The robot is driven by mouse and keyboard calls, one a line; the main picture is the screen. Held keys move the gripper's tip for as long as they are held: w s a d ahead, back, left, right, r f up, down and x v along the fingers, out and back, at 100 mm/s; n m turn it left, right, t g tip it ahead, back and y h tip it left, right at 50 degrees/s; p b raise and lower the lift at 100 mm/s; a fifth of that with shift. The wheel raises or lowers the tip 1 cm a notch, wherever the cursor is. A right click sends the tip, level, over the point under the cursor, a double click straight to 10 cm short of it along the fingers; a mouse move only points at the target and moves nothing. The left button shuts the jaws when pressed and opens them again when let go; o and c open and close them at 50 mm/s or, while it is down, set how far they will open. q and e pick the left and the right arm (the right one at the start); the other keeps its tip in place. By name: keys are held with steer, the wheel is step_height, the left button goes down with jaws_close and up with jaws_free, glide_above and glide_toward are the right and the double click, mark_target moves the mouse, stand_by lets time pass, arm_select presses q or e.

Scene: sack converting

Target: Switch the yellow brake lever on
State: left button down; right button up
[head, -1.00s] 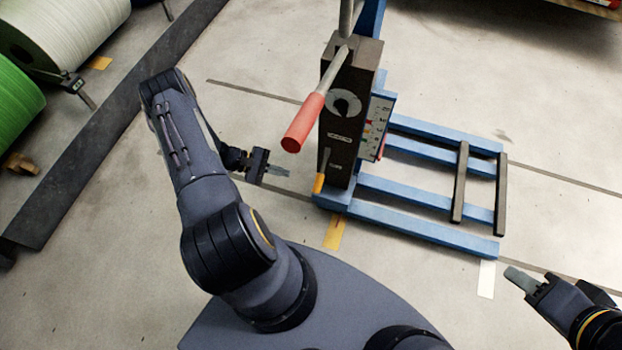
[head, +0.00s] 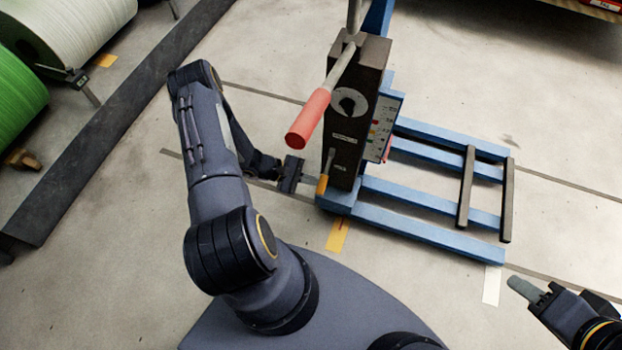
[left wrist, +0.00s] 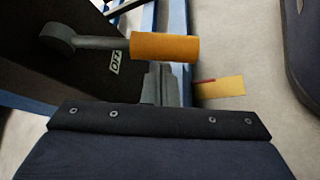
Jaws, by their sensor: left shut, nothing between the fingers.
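The brake lever has a grey arm and a yellow-orange grip (head: 322,185). It hangs downward on the lower front of a dark upright box (head: 346,148). In the left wrist view the grip (left wrist: 165,46) lies just beyond my fingertips, with its pivot at the left on the dark panel. My left gripper (head: 309,192) is shut and empty, close beside the lever at its left; its fingers (left wrist: 160,80) point at the grip. Whether they touch it I cannot tell. My right gripper (head: 522,288) is at the lower right, away from the box; its jaw gap is unclear.
A larger red-handled lever (head: 309,118) sticks out above the brake lever. The box stands on a blue frame (head: 430,232) that extends right. A yellow floor marking (head: 338,235) lies in front.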

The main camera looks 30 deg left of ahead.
arm_select(q)
steer(key=shift+s+d+r+n+g, duration=0.1)
steer(key=shift+s+r+n+g, duration=0.25)
steer(key=shift+r, duration=0.2)
stand_by(0.4)
step_height(320, 180, up, 9)
steer(key=n+g+h+p, duration=0.1)
steer(key=n+g+p, duration=0.2)
steer(key=n+g, duration=0.2)
steer(key=shift+s+r+n+g+h+p, duration=0.2)
steer(key=shift+s+n+g+h+p, duration=0.15)
steer(key=shift+g, duration=0.1)
steer(key=shift+d, duration=0.1)
stand_by(0.3)
stand_by(0.4)
step_height(320, 180, down, 4)
steer(key=s+b, duration=0.2)
steer(key=b, duration=0.1)
steer(key=p+v, duration=0.2)
steer(key=v, duration=0.8)
steer(key=shift+a+r, duration=0.25)
